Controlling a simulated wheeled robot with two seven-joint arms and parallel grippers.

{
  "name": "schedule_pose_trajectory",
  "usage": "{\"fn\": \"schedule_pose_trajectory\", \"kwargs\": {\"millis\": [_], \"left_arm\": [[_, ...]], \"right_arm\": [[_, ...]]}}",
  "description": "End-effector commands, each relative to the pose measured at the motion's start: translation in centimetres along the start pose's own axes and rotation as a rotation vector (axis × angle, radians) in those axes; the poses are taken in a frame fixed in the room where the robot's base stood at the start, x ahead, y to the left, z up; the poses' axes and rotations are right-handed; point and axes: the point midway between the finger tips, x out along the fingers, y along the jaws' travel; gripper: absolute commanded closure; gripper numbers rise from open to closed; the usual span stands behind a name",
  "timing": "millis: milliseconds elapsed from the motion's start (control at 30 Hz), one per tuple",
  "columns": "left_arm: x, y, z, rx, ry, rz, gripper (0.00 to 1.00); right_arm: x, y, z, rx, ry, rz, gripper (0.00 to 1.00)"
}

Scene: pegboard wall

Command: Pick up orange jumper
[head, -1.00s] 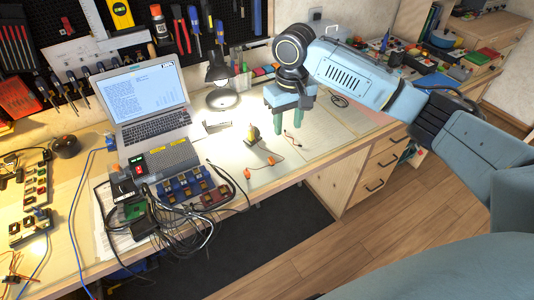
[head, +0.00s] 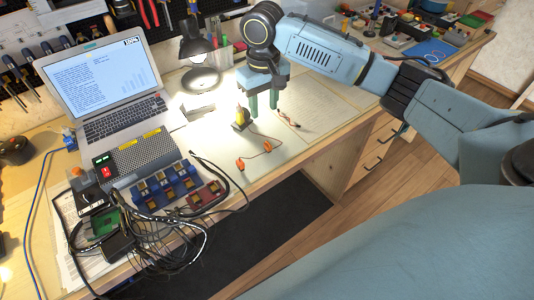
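The orange jumper (head: 267,146) lies on the lit bench top in the middle of the head view. It is a thin lead with two orange ends, one nearer the bench's front edge. My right gripper (head: 263,105) is above and behind the jumper, apart from it. Its two green fingers point down with a gap between them, and nothing shows between them. My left gripper is out of view.
A yellow-topped dark object (head: 241,119) stands just left of my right fingers. A small dark lead (head: 288,120) lies to their right. A laptop (head: 104,95), a lamp (head: 200,75), a grey power box (head: 146,157) and tangled cables (head: 160,235) fill the left side.

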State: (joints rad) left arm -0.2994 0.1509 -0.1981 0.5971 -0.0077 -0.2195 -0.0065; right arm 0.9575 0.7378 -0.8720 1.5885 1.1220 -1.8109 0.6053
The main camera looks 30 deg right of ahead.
Motion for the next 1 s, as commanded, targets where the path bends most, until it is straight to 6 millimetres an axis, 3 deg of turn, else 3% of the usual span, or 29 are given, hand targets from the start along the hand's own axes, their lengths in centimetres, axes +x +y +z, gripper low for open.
{"fn": "schedule_pose_trajectory", "kwargs": {"millis": [167, 333, 533, 833, 1000], "left_arm": [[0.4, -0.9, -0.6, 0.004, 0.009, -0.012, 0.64], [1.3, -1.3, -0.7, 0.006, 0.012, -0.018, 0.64], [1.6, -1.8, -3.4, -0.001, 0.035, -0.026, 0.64], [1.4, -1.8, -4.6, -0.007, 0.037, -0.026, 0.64], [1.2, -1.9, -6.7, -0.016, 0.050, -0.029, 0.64]], "right_arm": [[0.7, 0.0, 0.0, 0.000, 0.000, 0.000, 0.60], [3.7, 0.1, 0.1, 0.001, -0.004, 0.001, 0.60], [7.2, 0.1, 0.0, 0.000, -0.002, 0.000, 0.60], [8.8, 0.1, 0.1, 0.000, 0.000, 0.000, 0.60], [10.7, 0.4, 0.2, 0.001, -0.001, 0.001, 0.60]]}}
